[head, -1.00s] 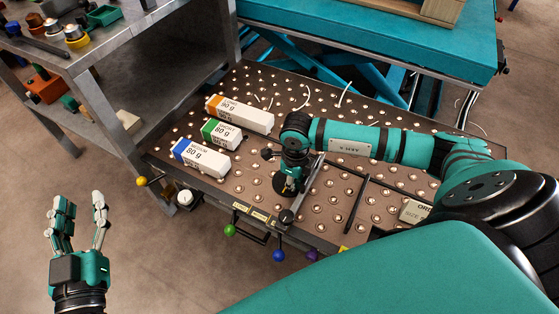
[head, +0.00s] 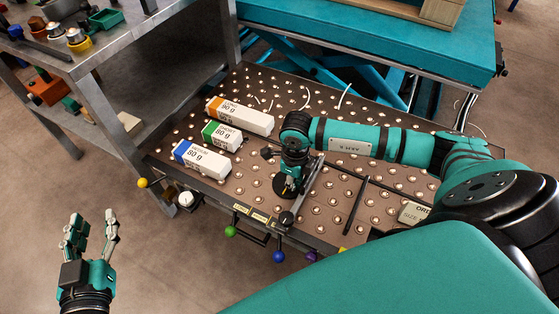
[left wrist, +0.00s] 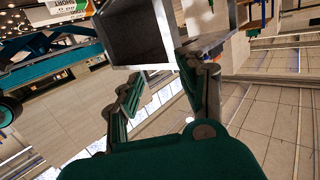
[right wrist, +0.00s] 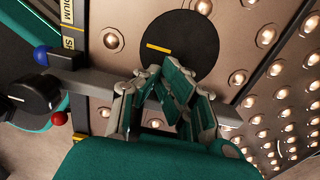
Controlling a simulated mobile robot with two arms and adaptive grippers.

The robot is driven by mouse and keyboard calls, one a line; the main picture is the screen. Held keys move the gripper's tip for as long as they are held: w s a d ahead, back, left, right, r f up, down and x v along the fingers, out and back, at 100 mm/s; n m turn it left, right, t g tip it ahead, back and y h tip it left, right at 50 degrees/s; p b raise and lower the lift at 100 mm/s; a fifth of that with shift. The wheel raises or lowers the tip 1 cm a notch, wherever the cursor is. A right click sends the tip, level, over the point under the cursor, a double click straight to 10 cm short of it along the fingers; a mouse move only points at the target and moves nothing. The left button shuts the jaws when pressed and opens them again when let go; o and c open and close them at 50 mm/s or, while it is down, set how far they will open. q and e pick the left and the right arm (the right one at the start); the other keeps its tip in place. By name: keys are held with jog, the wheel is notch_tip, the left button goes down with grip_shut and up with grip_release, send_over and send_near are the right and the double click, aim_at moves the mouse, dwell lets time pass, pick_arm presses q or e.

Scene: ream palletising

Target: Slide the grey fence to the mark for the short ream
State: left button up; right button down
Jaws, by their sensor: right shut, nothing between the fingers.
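The grey fence (head: 310,186) is a thin bar across the ball-stud table, with a black knob (head: 287,217) at its front end. In the right wrist view the fence (right wrist: 103,83) passes behind my fingers, and its knob (right wrist: 35,95) is at the left. My right gripper (head: 288,190) is shut and empty, pointing down beside the fence; its fingers also show in the right wrist view (right wrist: 168,80). Whether they touch the fence I cannot tell. Label plates (head: 258,215) line the front edge, partly readable as "DIUM" (right wrist: 67,12). My left gripper (head: 92,222) is open and empty, left of the table.
Three reams, orange-ended (head: 240,116), green-ended (head: 222,135) and blue-ended (head: 201,159), lie left of the fence. Coloured balls (head: 278,256) hang along the front edge. A black bar (head: 355,205) and an order box (head: 413,213) are right. A grey shelf (head: 100,50) stands left.

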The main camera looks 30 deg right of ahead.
jog(key=shift+r+p, duration=0.45)
jog(key=shift+r, duration=0.5)
jog(key=shift+w+r+p, duration=0.1)
jog(key=shift+r+p, duration=0.1)
jog(key=shift+p, duration=0.2)
pick_arm(q)
jog(key=s+a+f+g+y+p, duration=0.2)
jog(key=s+a+f+g, duration=0.3)
jog(key=s+f+g, duration=0.5)
notch_tip(320, 180, down, 2)
jog(key=shift+s+f+n+y, duration=0.1)
jog(key=shift+s+n+y, duration=0.3)
jog(key=shift+s, duration=0.8)
pick_arm(e)
jog(key=r, duration=0.1)
jog(key=w+r, duration=0.1)
jog(key=a+r, duration=0.1)
jog(key=shift+w+r, duration=0.3)
